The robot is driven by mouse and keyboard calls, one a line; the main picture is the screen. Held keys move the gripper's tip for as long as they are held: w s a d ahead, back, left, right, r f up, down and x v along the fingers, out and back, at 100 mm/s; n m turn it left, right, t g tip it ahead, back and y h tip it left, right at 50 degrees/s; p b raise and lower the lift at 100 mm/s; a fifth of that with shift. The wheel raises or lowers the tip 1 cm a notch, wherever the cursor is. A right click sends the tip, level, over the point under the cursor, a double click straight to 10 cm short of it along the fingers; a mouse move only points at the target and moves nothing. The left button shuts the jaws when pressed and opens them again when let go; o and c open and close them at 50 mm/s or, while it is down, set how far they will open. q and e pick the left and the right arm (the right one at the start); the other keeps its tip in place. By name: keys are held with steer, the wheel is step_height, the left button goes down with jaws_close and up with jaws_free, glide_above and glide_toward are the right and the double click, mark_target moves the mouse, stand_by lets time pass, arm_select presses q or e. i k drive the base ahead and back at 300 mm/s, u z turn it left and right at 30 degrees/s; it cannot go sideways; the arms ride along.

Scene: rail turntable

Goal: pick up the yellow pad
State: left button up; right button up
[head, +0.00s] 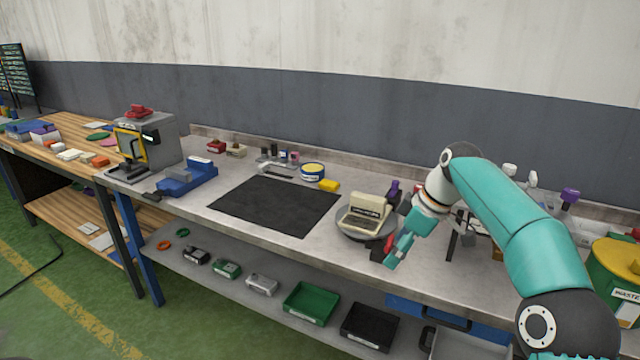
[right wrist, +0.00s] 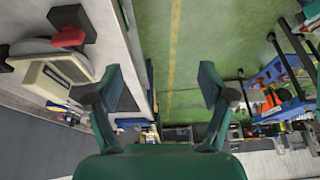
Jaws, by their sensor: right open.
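The yellow pad (head: 329,185) lies on the grey workbench (head: 225,172) in the head view, just right of a blue-sided round tin with a yellow top (head: 312,171) and behind the black mat (head: 275,206). My right gripper (head: 398,248) is at the bench's front edge, to the right of the pad and nearer to me, well apart from it. In the right wrist view my right gripper (right wrist: 160,88) has its fingers spread with nothing between them. I cannot make out the pad clearly in that view. My left gripper is not in view.
A cream device (head: 365,213) on a round grey plate stands between my right gripper and the pad; it also shows in the right wrist view (right wrist: 50,75). A purple-topped item (head: 394,188) stands behind it. Small bottles (head: 275,153) stand behind the mat. The mat is clear.

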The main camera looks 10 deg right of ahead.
mark_target(330, 185)
steer(key=i, duration=1.85)
steer(key=z, duration=0.1)
